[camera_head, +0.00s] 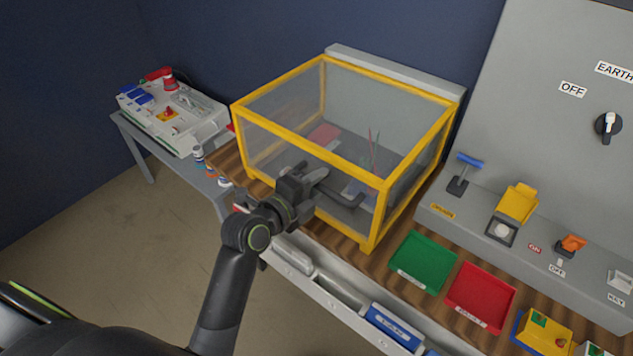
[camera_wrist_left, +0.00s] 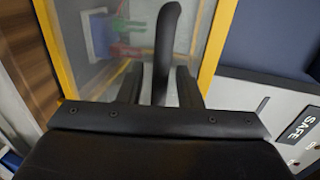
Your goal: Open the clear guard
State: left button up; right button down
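The clear guard (camera_head: 385,185) is a closed box of see-through panels in a yellow frame, standing on the wooden bench top. A black bar handle (camera_head: 346,201) sticks out from its front panel. My left gripper (camera_head: 318,184) is at the front panel, by the left part of the handle. In the left wrist view, the curved black handle (camera_wrist_left: 167,40) runs between the two fingers of my left gripper (camera_wrist_left: 160,88). The fingers stand apart, with a gap beside the handle, so they look open around it. My right gripper is not in view.
Green (camera_head: 422,262) and red (camera_head: 480,297) trays lie right of the guard. A grey panel with a blue-handled switch (camera_head: 465,172) and a yellow flap (camera_head: 517,203) stands at the right. A side table (camera_head: 150,141) bears a white device (camera_head: 172,118). Parts and leads show inside the guard.

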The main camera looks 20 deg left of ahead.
pick_arm(q)
grip_shut()
dwell(0.3)
